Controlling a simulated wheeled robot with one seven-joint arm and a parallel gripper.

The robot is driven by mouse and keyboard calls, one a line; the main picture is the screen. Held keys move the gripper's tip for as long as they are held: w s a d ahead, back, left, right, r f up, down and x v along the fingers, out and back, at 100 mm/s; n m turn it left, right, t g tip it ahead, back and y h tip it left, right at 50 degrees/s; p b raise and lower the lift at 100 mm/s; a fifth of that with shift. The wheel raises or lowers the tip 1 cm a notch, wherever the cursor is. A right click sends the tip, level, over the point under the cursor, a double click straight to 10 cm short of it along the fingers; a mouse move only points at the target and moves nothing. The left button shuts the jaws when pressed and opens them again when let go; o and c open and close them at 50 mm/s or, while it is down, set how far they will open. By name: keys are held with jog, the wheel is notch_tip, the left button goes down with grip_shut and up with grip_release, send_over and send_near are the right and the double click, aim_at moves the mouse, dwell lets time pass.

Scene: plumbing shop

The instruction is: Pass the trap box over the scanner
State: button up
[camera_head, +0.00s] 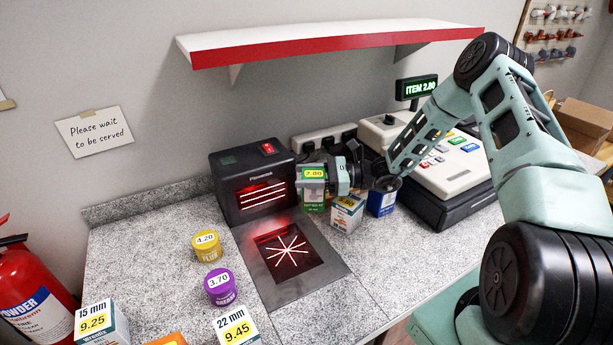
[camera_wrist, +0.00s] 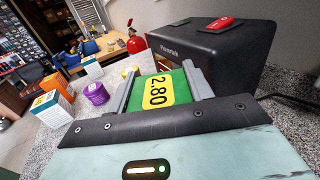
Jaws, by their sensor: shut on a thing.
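My gripper (camera_head: 318,178) is shut on a green box (camera_head: 314,201) with a yellow 2.80 label on top. The wrist view shows the box (camera_wrist: 163,90) between the two grey fingers (camera_wrist: 158,92). Its small lettering is too small to read, so I cannot tell if it is the trap box. The scanner is a black upright unit (camera_head: 252,172) with red lines on its face, and a flat window (camera_head: 288,255) with a red star pattern in the counter. The box is right of the upright unit, behind and right of the window. The wrist view shows the unit (camera_wrist: 225,50) close by.
Yellow (camera_head: 206,246) and purple (camera_head: 219,286) tubs stand left. A red shelf (camera_head: 330,43) overhangs.

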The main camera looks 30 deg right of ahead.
jog(key=r+p, duration=0.1)
jog(key=s+d+r+p, duration=0.1)
jog(key=r+p, duration=0.1)
jog(key=s+r+p, duration=0.1)
jog(key=shift+s+d+r, duration=0.2)
jog(key=shift+d+r, duration=0.15)
jog(key=shift+s+d+r+p, duration=0.15)
jog(key=shift+s+r+p, duration=0.1)
jog(key=shift+p, duration=0.1)
jog(key=shift+f, duration=0.1)
